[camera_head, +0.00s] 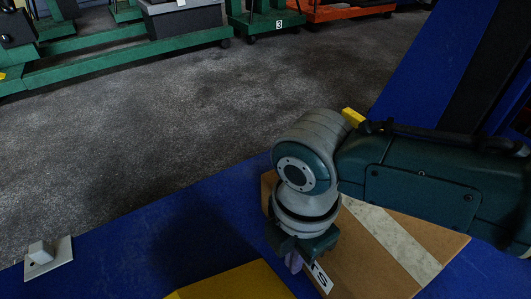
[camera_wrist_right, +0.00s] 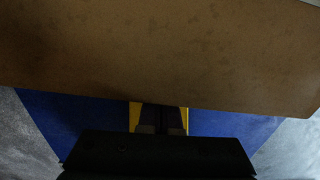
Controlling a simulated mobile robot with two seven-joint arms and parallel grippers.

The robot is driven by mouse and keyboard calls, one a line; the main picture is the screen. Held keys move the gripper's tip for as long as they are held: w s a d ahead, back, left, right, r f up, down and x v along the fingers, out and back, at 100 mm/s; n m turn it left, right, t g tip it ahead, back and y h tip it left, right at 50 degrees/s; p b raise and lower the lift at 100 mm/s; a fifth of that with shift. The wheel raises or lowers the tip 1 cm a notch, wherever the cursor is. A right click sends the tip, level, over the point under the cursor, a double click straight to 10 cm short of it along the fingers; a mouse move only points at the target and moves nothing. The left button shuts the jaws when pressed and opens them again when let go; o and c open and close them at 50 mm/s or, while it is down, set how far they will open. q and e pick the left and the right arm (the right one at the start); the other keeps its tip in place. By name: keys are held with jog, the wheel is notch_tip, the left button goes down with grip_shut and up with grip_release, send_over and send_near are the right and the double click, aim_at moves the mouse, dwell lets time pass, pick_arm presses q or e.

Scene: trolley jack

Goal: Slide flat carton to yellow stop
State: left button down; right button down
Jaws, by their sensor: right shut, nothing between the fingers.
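The flat brown carton (camera_head: 372,262) lies on a blue surface, with a pale tape strip and a printed label. My right gripper (camera_head: 294,262) points down at the carton's left edge, shut and empty. In the right wrist view the carton (camera_wrist_right: 160,55) fills the upper part, and the shut fingers (camera_wrist_right: 161,117) show just below its edge; contact cannot be told. A yellow piece (camera_head: 235,283) lies left of the gripper at the bottom, and a small yellow block (camera_head: 353,117) shows behind my right arm. Which is the stop is unclear. My left gripper is out of view.
Grey floor (camera_head: 190,120) lies beyond. Green trolleys (camera_head: 125,48) and an orange one (camera_head: 340,12) stand at the back.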

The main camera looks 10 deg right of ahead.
aim_at(362, 210)
jog(key=shift+w+d, duration=0.15)
jog(key=shift+d, duration=0.2)
jog(key=d, duration=0.2)
jog(key=w+d, duration=0.1)
jog(key=d, duration=0.1)
jog(key=w+d, duration=0.1)
jog(key=d, duration=0.1)
jog(key=w+d, duration=0.1)
jog(key=d, duration=0.1)
jog(key=w+d+b, duration=0.1)
jog(key=d, duration=0.1)
jog(key=d+b, duration=0.1)
jog(key=d, duration=0.2)
jog(key=shift+w+f, duration=0.1)
jog(key=shift+w, duration=0.3)
jog(key=shift+w+d, duration=0.1)
jog(key=shift+d, duration=0.25)
jog(key=shift+r, duration=0.2)
